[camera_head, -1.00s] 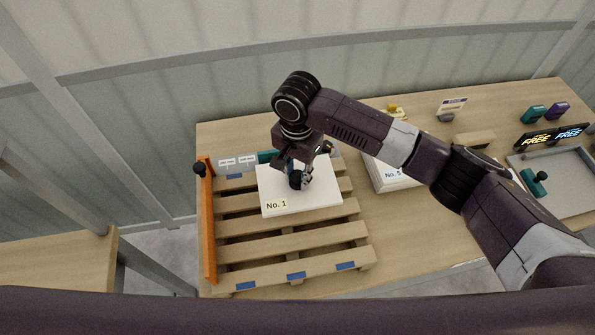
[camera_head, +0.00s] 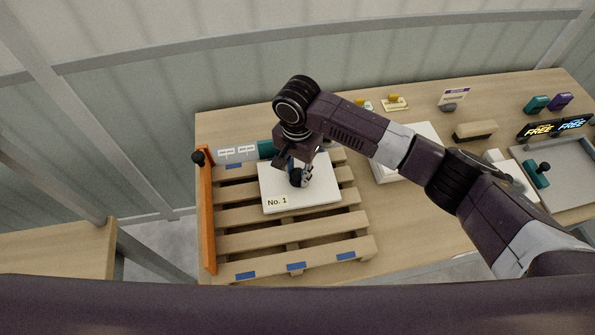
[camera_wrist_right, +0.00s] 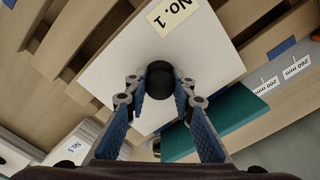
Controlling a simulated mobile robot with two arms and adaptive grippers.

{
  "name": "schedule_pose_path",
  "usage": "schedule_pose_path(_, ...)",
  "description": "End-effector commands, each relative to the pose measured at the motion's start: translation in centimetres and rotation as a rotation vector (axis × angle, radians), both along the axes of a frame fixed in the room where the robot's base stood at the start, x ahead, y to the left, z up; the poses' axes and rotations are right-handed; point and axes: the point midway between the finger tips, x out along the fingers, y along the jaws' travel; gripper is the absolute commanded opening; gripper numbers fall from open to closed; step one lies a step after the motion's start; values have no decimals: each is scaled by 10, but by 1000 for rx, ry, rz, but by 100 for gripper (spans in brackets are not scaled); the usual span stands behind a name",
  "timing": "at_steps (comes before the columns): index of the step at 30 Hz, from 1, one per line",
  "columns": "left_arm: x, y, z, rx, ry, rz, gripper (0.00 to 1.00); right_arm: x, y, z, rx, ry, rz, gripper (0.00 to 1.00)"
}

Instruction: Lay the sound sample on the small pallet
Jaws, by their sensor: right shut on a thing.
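The sample is a white board (camera_head: 318,200) labelled "No. 1", lying over the slats of the small wooden pallet (camera_head: 292,242). It also shows in the right wrist view (camera_wrist_right: 115,75), with a black knob (camera_wrist_right: 160,78) standing on its face. My right gripper (camera_head: 299,178) is above the board, shut on the black knob; in the right wrist view its blue-padded fingers (camera_wrist_right: 160,90) flank the knob. Whether the board rests fully on the slats or hovers slightly cannot be told. My left gripper is not in view.
An orange upright board (camera_head: 207,210) with a black knob edges the pallet's left side. A teal block (camera_head: 265,149) and small white labels stand behind the pallet. Another white stack (camera_head: 388,172) lies to the right.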

Motion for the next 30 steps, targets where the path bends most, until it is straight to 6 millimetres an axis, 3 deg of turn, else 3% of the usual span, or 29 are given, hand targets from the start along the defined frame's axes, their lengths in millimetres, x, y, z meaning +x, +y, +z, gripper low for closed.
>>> schedule_pose_path(18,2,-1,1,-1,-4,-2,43,0,0,-9,1,0,-1,0)
schedule_pose_path(19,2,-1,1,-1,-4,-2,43,0,0,-9,1,-1,-1,25)
schedule_pose_path(21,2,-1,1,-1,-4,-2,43,0,0,-9,1,-1,-1,33)
schedule_pose_path(24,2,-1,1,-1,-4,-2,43,0,0,-9,1,-1,0,43)
schedule_pose_path(30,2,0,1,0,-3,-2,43,0,0,-9,1,-1,0,43)
